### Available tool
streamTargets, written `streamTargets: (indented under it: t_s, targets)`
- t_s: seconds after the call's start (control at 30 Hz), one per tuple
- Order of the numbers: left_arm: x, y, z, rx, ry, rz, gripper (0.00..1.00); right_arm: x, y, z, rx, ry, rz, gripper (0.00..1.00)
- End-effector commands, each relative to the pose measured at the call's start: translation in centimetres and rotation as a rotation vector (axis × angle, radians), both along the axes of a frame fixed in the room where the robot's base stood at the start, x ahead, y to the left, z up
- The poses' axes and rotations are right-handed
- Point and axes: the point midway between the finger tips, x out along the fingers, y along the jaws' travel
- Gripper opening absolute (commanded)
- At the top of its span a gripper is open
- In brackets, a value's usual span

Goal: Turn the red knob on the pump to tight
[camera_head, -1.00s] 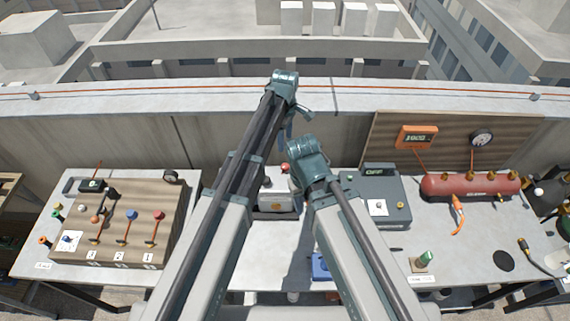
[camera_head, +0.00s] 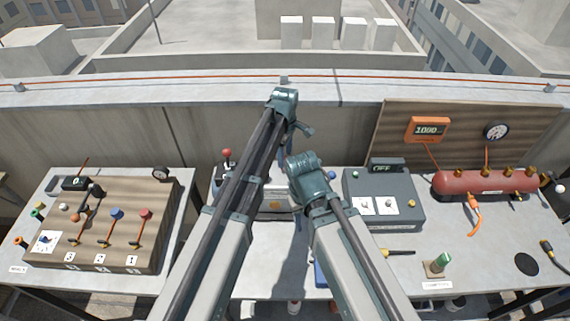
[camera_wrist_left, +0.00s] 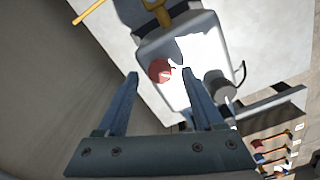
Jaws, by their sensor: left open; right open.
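The pump (camera_head: 272,204) stands on the middle table, largely behind my arms. In the left wrist view its pale casing (camera_wrist_left: 196,50) carries a round red knob (camera_wrist_left: 159,71) with a white mark. My left gripper (camera_wrist_left: 160,76) is open, its two fingers apart on either side of the knob in that view; whether they touch it I cannot tell. In the head view a red ball-shaped top (camera_head: 227,153) shows just left of my left arm, by the pump. My right gripper (camera_head: 287,160) is mostly hidden by its own arm in front of the pump; it appears empty.
A lever box (camera_head: 110,225) stands on the left table. Right of the pump are a grey box (camera_head: 384,200) with a display, a red tank (camera_head: 480,184) with gauges behind, and a green-topped switch (camera_head: 440,262). A concrete wall runs behind.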

Motion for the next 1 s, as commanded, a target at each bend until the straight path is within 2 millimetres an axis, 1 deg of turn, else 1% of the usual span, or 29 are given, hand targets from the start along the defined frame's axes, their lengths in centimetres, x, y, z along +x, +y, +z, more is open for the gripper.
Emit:
streamTargets:
  t_s: [0.03, 0.1, 0.4, 0.47, 0.5, 0.57, 0.7, 0.8, 1.0]
  targets:
    - [0.0, 0.0, -0.89, 0.0, 0.0, 0.0, 0.69, 0.0, 0.0, -0.9, 0.0, 0.0, 0.0, 0.5]
    - [0.0, 0.0, -1.15, 0.0, 0.0, 0.0, 0.69, 0.0, 0.0, -1.15, 0.0, 0.0, 0.0, 0.5]
    - [0.0, 0.0, -1.1, 0.0, 0.0, 0.0, 0.69, -0.01, 0.0, -1.1, 0.0, 0.0, -0.001, 0.5]
    - [0.0, 0.0, -1.1, 0.0, 0.0, 0.0, 0.6, -0.01, 0.0, -1.1, 0.0, 0.0, -0.001, 0.5]
    - [0.0, 0.0, -1.1, 0.0, 0.0, 0.0, 0.53, -0.01, 0.0, -1.1, 0.0, 0.0, -0.001, 0.5]
    - [0.0, 0.0, -1.1, 0.0, 0.0, 0.0, 0.42, -0.01, 0.0, -1.1, 0.0, 0.0, -0.001, 0.5]
    - [0.0, 0.0, -1.1, 0.0, 0.0, 0.0, 0.17, -0.01, 0.0, -1.11, 0.0, 0.0, -0.001, 0.5]
    - [0.0, 0.0, -1.1, 0.0, 0.0, 0.0, 0.0, -0.01, 0.0, -1.11, 0.0, 0.0, -0.001, 0.5]
    - [0.0, -0.01, -1.11, 0.0, 0.0, -0.003, 0.0, -0.01, 0.0, -1.11, 0.0, 0.0, -0.001, 0.5]
